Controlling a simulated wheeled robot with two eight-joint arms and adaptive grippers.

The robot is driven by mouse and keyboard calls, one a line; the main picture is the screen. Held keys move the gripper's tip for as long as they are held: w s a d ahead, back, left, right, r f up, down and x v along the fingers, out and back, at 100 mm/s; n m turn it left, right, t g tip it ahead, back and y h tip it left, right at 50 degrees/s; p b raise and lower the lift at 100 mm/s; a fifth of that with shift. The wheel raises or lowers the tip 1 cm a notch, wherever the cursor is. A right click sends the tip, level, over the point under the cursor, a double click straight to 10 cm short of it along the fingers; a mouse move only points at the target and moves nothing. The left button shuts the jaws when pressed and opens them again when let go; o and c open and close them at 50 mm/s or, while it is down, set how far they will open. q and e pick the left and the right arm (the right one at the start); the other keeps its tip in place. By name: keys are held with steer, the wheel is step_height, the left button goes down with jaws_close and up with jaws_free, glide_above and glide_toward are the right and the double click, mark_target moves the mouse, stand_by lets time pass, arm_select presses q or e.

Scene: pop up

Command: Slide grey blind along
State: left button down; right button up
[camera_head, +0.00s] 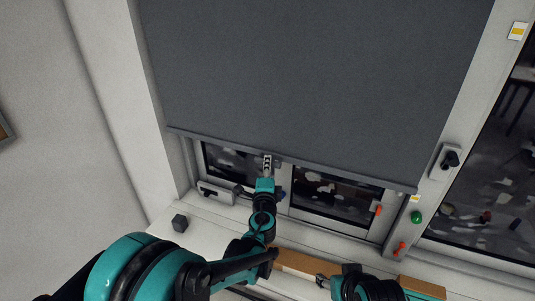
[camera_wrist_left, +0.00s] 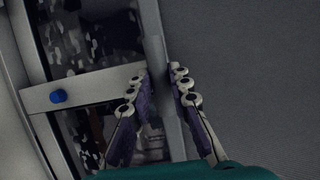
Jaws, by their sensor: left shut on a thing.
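The grey blind (camera_head: 310,75) hangs over the upper part of the window, with its bottom bar (camera_head: 340,172) slanting down to the right. The window glass shows below the bar. My left gripper (camera_head: 267,163) is at the bar, left of its middle. In the left wrist view the bar (camera_wrist_left: 155,52) runs between the two fingers of my left gripper (camera_wrist_left: 163,84), which are shut on it. The blind's cloth (camera_wrist_left: 250,70) fills the right side there. My right gripper (camera_head: 323,281) shows small at the bottom of the head view, and its jaws are unclear.
Below the window is a white sill with a dark cube (camera_head: 180,223) at the left and a wooden strip (camera_head: 295,262) in front. A black window handle (camera_head: 450,160), a green knob (camera_head: 416,217) and red handles (camera_head: 399,248) are on the frame at the right.

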arm_select(q)
step_height(320, 180, up, 18)
steer(key=p, duration=1.2)
steer(key=shift+f+p, duration=0.15)
steer(key=shift+p, duration=0.15)
stand_by(0.4)
step_height(320, 180, up, 12)
steer(key=p, duration=0.8)
steer(key=shift+f, duration=0.25)
steer(key=c, duration=1.3)
jaws_free()
steer(key=shift+s, duration=0.15)
steer(key=shift+f, duration=0.1)
